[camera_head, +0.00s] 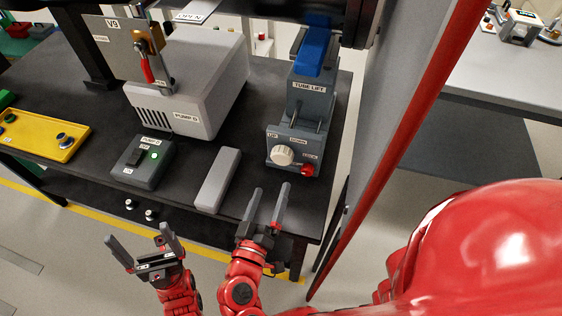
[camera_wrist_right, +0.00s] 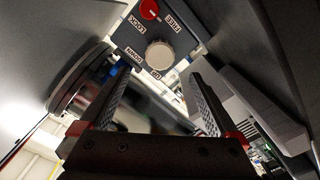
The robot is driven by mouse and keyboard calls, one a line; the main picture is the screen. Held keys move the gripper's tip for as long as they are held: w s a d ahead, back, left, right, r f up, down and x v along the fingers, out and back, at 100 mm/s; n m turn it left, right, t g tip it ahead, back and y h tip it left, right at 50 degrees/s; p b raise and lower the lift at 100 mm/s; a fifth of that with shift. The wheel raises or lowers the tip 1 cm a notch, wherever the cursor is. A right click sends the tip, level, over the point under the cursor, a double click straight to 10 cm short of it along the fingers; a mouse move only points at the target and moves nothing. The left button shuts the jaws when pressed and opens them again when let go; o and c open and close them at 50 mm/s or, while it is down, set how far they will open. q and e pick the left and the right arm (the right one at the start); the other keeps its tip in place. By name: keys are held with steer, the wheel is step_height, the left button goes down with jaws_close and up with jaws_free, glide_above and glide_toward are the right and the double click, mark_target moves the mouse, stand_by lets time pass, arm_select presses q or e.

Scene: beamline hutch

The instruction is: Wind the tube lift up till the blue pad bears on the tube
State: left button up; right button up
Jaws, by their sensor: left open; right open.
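The grey tube lift (camera_head: 305,103) stands at the right end of the dark bench, with the blue pad (camera_head: 313,50) on top. Dark hardware (camera_head: 345,22) is beside the pad's top; I cannot tell whether anything touches the pad. The lift's front has a white knob (camera_head: 283,154) and a red lock knob (camera_head: 307,170). In the right wrist view the white knob (camera_wrist_right: 160,55) and red knob (camera_wrist_right: 149,9) lie beyond the fingertips. My right gripper (camera_head: 271,189) is open and empty, short of the white knob. My left gripper (camera_head: 139,234) is open and empty before the bench.
A grey block (camera_head: 218,180) lies on the bench left of the right gripper. The pump box (camera_head: 190,90), a switch box with a green light (camera_head: 143,163) and a yellow panel (camera_head: 42,133) are further left. A grey panel with a red edge (camera_head: 415,100) stands close on the right.

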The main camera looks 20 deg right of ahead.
mark_target(281, 161)
steer(key=p+x, duration=0.1)
steer(key=x, duration=0.8)
steer(key=c, duration=1.3)
steer(key=shift+c, duration=0.2)
